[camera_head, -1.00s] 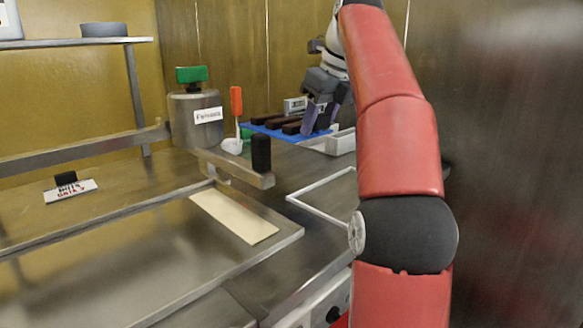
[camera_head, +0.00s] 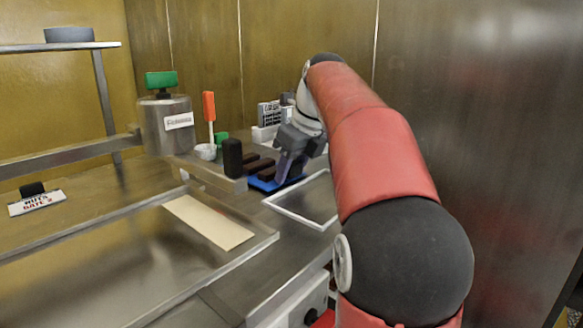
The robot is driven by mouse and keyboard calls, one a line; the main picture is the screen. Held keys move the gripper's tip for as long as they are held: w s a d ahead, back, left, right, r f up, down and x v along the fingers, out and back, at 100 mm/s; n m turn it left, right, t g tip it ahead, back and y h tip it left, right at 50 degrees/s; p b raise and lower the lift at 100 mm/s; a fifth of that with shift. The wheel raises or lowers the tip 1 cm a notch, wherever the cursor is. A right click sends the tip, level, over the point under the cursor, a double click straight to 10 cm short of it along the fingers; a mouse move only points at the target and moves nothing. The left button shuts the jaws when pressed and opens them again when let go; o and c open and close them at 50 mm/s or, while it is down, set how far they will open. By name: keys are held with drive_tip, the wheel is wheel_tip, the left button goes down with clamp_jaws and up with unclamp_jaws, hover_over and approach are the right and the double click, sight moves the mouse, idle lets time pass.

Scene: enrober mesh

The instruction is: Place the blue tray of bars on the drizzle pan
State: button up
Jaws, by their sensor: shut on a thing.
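The blue tray (camera_head: 262,185) carries several dark brown bars (camera_head: 257,165) and is just behind the white-edged rectangle (camera_head: 290,213) on the steel counter. My gripper (camera_head: 287,172) is shut on the tray's right side, and its fingers hide part of that side. I cannot tell whether the tray touches the counter or is held slightly above it. The black post (camera_head: 232,158) overlaps the tray's left end in the picture. No label marks the drizzle pan; I cannot tell whether it is the white-edged rectangle or the wide shallow steel surface (camera_head: 110,265) at left.
A steel pot (camera_head: 168,135) with a green-topped lid stands at back left, beside an orange-handled tool (camera_head: 209,110). A cream strip (camera_head: 208,221) lies near the steel surface's right end. The inside of the white-edged rectangle is clear.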

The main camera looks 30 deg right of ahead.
drive_tip(key=shift+f, duration=0.1)
drive_tip(key=o, duration=1.2)
